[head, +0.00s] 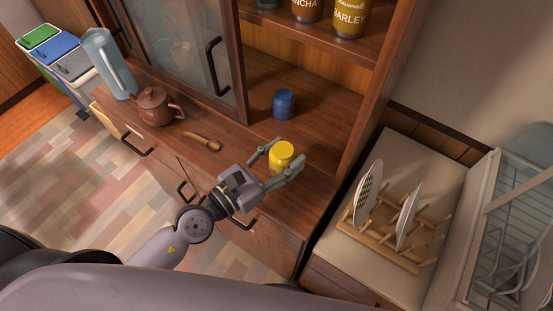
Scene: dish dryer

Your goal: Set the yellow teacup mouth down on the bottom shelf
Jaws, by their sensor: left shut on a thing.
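The yellow teacup (281,155) is between the fingers of my left gripper (277,162), which is shut on it. The gripper is at the front of the cabinet's bottom shelf (321,122), with the cup at the shelf's front part. A round end of the cup faces up; I cannot tell for sure whether it is base or mouth, or whether the cup touches the wood. The fingers hide its lower sides. My right gripper is not in view.
A blue cup (284,104) stands farther back on the bottom shelf. A wooden spoon (203,141), a brown teapot (154,107) and a light blue pitcher (108,65) stand or lie to the left. A plate rack (391,236) is at right. Bare shelf lies right of the blue cup.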

